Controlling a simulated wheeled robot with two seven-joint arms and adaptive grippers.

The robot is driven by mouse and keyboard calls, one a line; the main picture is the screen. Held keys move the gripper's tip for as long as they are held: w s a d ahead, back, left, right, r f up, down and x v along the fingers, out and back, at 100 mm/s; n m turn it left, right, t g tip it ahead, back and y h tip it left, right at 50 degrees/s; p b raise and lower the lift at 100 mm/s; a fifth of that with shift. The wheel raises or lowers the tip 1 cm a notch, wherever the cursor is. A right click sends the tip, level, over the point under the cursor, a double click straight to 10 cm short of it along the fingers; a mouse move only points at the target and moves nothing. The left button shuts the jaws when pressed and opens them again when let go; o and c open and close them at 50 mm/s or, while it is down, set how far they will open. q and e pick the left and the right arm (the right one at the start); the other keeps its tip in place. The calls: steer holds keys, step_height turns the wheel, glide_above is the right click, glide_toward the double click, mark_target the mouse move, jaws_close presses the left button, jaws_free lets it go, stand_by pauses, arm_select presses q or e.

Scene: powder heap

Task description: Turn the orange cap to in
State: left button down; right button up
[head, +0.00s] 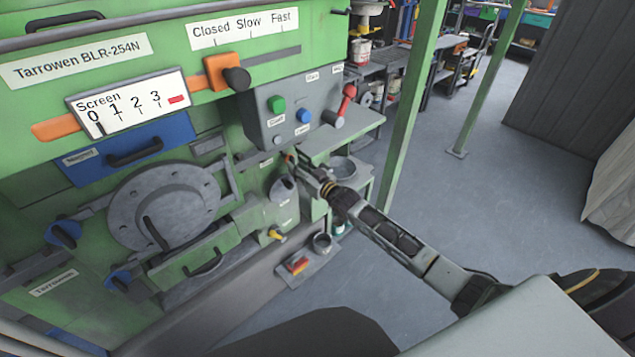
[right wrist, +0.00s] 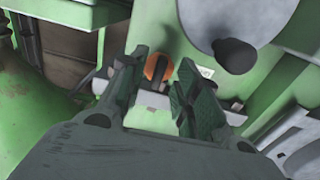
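The orange cap (right wrist: 158,67) is round with a dark bar across its middle. In the right wrist view it shows between and beyond the fingertips of my right gripper (right wrist: 155,88). The fingers stand apart with a gap between them, and I cannot tell whether either touches the cap. In the head view my right gripper (head: 299,162) reaches to the green machine below the grey button box. Only a small bit of orange shows at its tips there. The marking "in" cannot be read. My left gripper is not in view.
The grey button box (head: 292,112) is just above my right gripper, with a red-handled lever (head: 346,100) at its right. A grey rounded part with a dark knob (right wrist: 235,55) is close to the right finger.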

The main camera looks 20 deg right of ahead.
steer(key=v, duration=1.1)
stand_by(0.6)
stand_by(0.5)
